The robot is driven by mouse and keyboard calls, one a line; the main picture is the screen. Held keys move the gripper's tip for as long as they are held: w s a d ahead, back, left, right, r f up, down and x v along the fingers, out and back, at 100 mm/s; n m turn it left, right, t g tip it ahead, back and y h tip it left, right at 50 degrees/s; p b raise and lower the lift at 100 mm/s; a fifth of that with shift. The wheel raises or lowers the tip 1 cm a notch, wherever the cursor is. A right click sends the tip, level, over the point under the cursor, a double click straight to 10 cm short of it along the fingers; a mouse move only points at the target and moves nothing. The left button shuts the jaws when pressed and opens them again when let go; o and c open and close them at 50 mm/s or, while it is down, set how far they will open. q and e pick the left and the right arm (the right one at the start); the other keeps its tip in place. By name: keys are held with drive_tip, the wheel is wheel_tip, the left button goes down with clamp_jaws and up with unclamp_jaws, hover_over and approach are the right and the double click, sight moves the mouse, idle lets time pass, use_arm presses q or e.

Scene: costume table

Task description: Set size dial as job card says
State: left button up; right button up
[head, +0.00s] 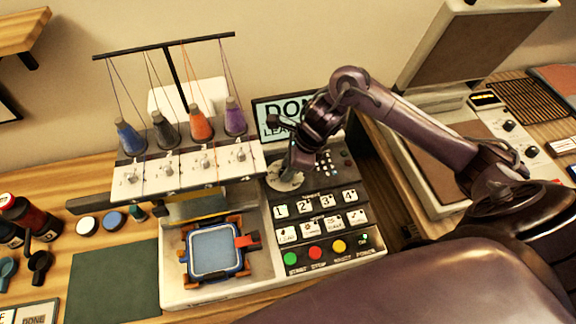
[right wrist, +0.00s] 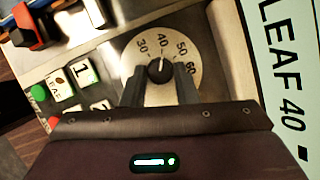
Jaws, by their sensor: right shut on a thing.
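The size dial (right wrist: 195,50) is a pale round plate marked 30, 40, 50 and 60 with a dark knob (right wrist: 160,70) at its centre. The knob's light mark appears to point at about 40. In the head view the dial (head: 284,181) is on the embroidery machine's panel, mostly behind my gripper. My right gripper (right wrist: 159,80) is shut on the knob; it also shows in the head view (head: 292,172). The display (right wrist: 286,85) reads "LEAF 40"; in the head view the arm partly covers the display (head: 272,110). My left gripper is out of view.
Panel buttons (head: 315,254) lie just in front of the dial. A blue hoop (head: 215,250) sits left of them, below thread spools (head: 198,120). A heat press (head: 425,170) stands right. A green mat (head: 115,283) and a card reading "DONE" (head: 36,312) lie at front left.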

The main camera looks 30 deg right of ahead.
drive_tip(key=m+t, duration=0.1)
drive_tip(key=m, duration=0.2)
drive_tip(key=shift+s+h+b, duration=0.1)
drive_tip(key=shift+h+b, duration=0.2)
drive_tip(key=shift+b, duration=0.1)
drive_tip(key=shift+a+m+t+h, duration=0.1)
drive_tip(key=shift+m+t+h, duration=0.2)
drive_tip(key=shift+m, duration=0.6)
drive_tip(key=shift+r+m+h+p, duration=0.15)
drive_tip(key=shift+m+h+p, duration=0.2)
drive_tip(key=shift+m, duration=0.55)
drive_tip(key=shift+s+a+m+h+p, duration=0.15)
drive_tip(key=shift+m+h+p, duration=0.3)
drive_tip(key=shift+m, duration=0.55)
drive_tip(key=m+p, duration=0.2)
drive_tip(key=shift+a+r+m+t+h, duration=0.1)
drive_tip(key=shift+r+m+t+h, duration=0.05)
drive_tip(key=shift+m+t+h, duration=0.2)
drive_tip(key=shift+a+m+h+p, duration=0.1)
drive_tip(key=shift+m+h+p, duration=0.35)
drive_tip(key=shift+m+p, duration=0.7)
drive_tip(key=shift+f+m+h+p, duration=0.2)
drive_tip(key=shift+m+h+p, duration=0.2)
drive_tip(key=shift+m+p, duration=0.45)
